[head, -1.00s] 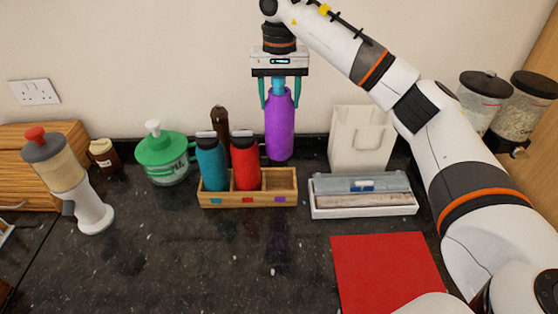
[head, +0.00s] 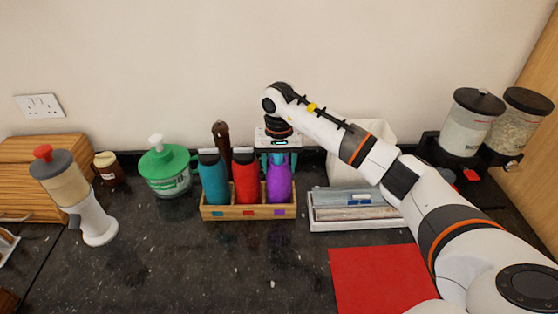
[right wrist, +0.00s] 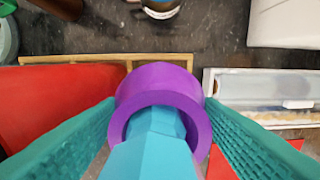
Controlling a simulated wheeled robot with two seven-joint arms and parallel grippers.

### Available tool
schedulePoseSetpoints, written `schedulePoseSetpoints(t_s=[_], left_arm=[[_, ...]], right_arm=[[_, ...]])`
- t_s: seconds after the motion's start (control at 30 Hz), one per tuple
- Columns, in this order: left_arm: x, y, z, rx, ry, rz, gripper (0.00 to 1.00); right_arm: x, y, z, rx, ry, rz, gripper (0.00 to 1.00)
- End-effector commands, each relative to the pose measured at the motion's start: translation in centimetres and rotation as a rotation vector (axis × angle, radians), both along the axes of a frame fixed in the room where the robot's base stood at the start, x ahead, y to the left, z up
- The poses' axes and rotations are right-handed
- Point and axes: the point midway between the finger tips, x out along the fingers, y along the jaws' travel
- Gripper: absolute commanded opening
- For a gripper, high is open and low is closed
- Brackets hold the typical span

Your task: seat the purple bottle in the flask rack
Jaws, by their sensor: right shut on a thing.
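The purple bottle (head: 279,184) stands upright in the right-hand compartment of the wooden flask rack (head: 250,213), above the purple mark on its front. Its base is hidden behind the rack's front wall, so I cannot tell whether it touches the bottom. My right gripper (head: 279,160) is shut on the bottle's top from above. In the right wrist view my two teal fingers stand at either side of the purple bottle (right wrist: 158,85) and its blue neck. A teal bottle (head: 214,180) and a red bottle (head: 245,180) fill the other two compartments. My left gripper is not in view.
A brown bottle (head: 221,140) stands behind the rack, and a green-lidded jar (head: 165,168) stands to its left. A white tray (head: 350,224) with boxes lies close to its right. A red mat (head: 375,278) lies in front. The counter before the rack is clear.

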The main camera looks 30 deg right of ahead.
Motion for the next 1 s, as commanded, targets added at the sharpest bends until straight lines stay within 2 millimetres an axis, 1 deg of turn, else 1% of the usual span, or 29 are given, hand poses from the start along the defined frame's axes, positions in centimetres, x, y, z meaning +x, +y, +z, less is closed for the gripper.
schedulePoseSetpoints(t_s=[0.17, 0.27, 0.3, 0.33, 0.37, 0.6, 0.73, 0.77, 0.87, 1.0], left_arm=[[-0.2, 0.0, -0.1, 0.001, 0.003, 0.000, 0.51], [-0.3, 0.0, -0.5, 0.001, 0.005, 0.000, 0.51], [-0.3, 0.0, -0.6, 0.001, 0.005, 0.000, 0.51], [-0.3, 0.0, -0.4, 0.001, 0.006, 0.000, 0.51], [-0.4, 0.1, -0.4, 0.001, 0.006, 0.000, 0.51], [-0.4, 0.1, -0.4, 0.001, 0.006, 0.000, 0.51], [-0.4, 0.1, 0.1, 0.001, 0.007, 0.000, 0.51], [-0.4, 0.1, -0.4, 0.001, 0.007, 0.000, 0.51], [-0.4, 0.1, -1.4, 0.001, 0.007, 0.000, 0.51], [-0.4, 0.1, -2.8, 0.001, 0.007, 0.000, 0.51]], right_arm=[[0.0, 0.0, 0.0, 0.000, -0.001, 0.000, 0.18], [0.0, 0.0, -0.3, 0.000, -0.001, 0.001, 0.18], [0.0, 0.0, -0.4, 0.000, 0.001, 0.001, 0.60], [0.0, 0.0, -0.3, 0.000, 0.001, 0.001, 0.65], [0.0, 0.0, -0.3, 0.000, 0.001, 0.001, 0.67], [0.0, 0.0, -0.3, 0.000, 0.001, 0.001, 0.67], [0.0, 0.0, 0.3, 0.001, 0.000, 0.001, 0.67], [0.1, 0.0, 0.4, 0.000, -0.002, 0.001, 0.67], [0.1, 0.0, 1.9, 0.000, -0.005, 0.002, 0.67], [0.1, 0.0, 5.0, -0.001, -0.007, 0.001, 0.67]])
